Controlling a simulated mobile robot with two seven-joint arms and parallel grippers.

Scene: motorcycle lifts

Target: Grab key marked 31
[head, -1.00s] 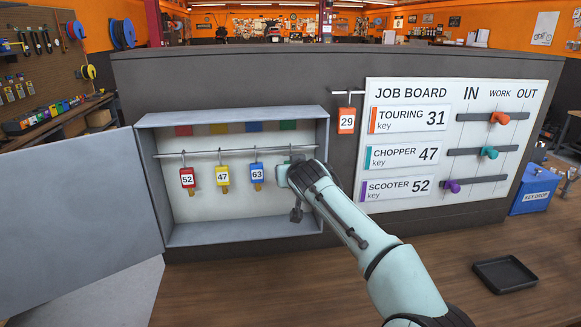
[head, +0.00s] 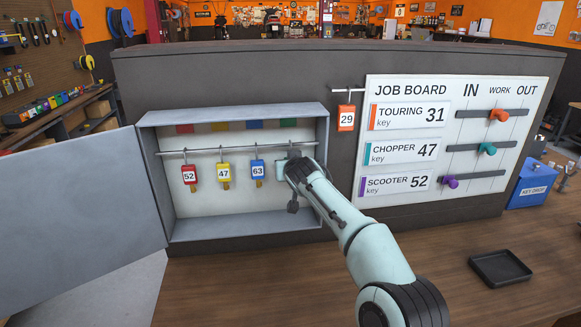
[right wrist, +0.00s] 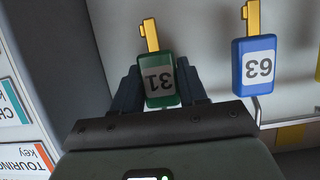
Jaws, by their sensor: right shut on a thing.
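The green key tag marked 31 (right wrist: 160,78) shows upside down in the right wrist view, with its yellow key (right wrist: 150,34) above it in the picture. My right gripper (right wrist: 160,85) is shut on this tag, a finger on each side. In the head view my right gripper (head: 294,172) is at the right end of the key cabinet's rail and hides the tag. Whether the tag still hangs on its hook cannot be seen. My left gripper is not in view.
Tags 52 (head: 189,175), 47 (head: 223,172) and blue 63 (head: 257,170) hang to the left in the open cabinet (head: 235,235). Orange tag 29 (head: 346,118) hangs outside beside the job board (head: 400,205). A black tray (head: 500,268) and blue key-drop box (head: 533,187) are at right.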

